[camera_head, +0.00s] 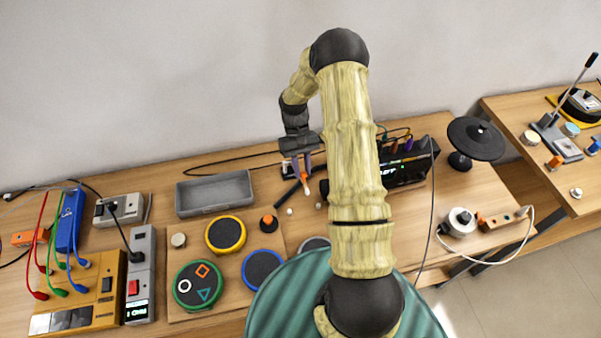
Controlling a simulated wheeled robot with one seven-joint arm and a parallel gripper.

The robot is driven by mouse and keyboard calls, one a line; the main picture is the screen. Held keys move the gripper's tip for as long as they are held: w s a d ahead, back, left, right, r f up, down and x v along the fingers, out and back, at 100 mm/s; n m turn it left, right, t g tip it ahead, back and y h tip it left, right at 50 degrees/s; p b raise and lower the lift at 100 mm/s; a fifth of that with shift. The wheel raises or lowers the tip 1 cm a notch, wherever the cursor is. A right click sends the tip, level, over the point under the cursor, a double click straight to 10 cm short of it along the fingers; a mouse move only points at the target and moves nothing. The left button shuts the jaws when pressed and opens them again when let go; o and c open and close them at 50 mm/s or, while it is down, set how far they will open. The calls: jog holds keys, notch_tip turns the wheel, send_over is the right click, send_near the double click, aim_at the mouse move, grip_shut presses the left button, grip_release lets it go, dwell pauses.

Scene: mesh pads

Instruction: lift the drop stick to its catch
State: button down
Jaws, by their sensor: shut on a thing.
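My gripper (302,163) points down over the back middle of the table, right of the grey tray. It is shut on a small, slim piece with an orange and pale lower end (305,181), which I take to be the drop stick. Most of the stick is hidden by the fingers. A black bar (290,193) lies slanted just below and left of the fingertips. I cannot tell whether it belongs to the stick's stand. My forearm hides the area to the right, and no catch can be made out.
A grey tray (214,194) stands left of the gripper. A board with round pads (225,234) lies in front. A black device with cables (407,166) stands behind my arm, with a black disc pad (476,138) further right. Boxes with cables (75,310) fill the left.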

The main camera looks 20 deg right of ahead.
jog(key=shift+w+r, duration=0.3)
jog(key=shift+w, duration=0.25)
jog(key=shift+d, duration=0.1)
jog(key=c, duration=1.3)
grip_release()
jog(key=shift+w+f, duration=0.15)
jog(key=shift+o, duration=0.2)
jog(key=shift+w+r+b, duration=0.2)
jog(key=shift+r+b, duration=0.1)
jog(key=shift+r, duration=0.2)
jog(key=b+v, duration=0.4)
jog(key=v, duration=1.2)
jog(key=shift+s+r, duration=0.15)
jog(key=shift+r, duration=0.1)
